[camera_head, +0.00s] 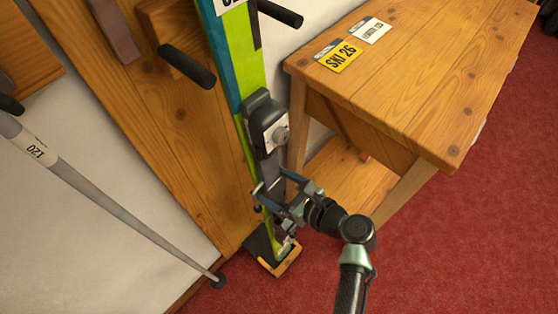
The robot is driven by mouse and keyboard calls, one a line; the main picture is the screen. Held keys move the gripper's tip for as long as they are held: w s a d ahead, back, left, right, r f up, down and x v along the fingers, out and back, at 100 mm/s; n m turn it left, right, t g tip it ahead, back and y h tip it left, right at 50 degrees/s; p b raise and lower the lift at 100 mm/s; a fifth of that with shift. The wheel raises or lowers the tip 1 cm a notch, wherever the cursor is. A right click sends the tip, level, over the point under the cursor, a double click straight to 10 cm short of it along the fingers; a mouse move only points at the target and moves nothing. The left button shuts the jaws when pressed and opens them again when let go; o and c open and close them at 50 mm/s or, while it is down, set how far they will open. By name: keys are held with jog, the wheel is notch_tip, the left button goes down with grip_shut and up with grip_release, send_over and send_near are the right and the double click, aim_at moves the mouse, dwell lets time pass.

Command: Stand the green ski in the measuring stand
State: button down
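The green ski (244,60) stands nearly upright along a wooden board, with blue along its left edge and a dark grey binding (265,124) partway down. Its top runs out of the picture. Its lower end is at a small floor stand (284,265) with a black part and a wooden front lip; I cannot tell whether the end is seated or just above it. My gripper (272,200) is at the ski below the binding, its fingers reaching around or beside it. The grip is too small and covered to judge.
The wooden board (185,110) has black pegs (187,66) sticking out beside the ski. A wooden bench (420,75) with a yellow "SKI 26" card (340,57) and a white card (370,30) stands close on the right. A grey pole (110,205) marked 120 leans at left. Red carpet (450,240) is clear at lower right.

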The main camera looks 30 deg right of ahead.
aim_at(276, 197)
jog(key=shift+w+a+f+b, duration=0.1)
jog(key=shift+w+f+b, duration=0.2)
jog(key=shift+f+b, duration=0.5)
jog(key=shift+w+a+f+b, duration=0.1)
jog(key=shift+w+f+b, duration=0.25)
jog(key=shift+f+b, duration=0.45)
jog(key=shift+w+a+f+b, duration=0.1)
jog(key=shift+w+f+b, duration=0.3)
jog(key=shift+b, duration=0.7)
jog(key=shift+s+f, duration=0.1)
jog(key=shift+f, duration=0.7)
grip_release()
jog(key=shift+s+f, duration=0.2)
jog(key=shift+f, duration=0.2)
jog(key=shift+r, duration=0.1)
jog(key=shift+r, duration=0.15)
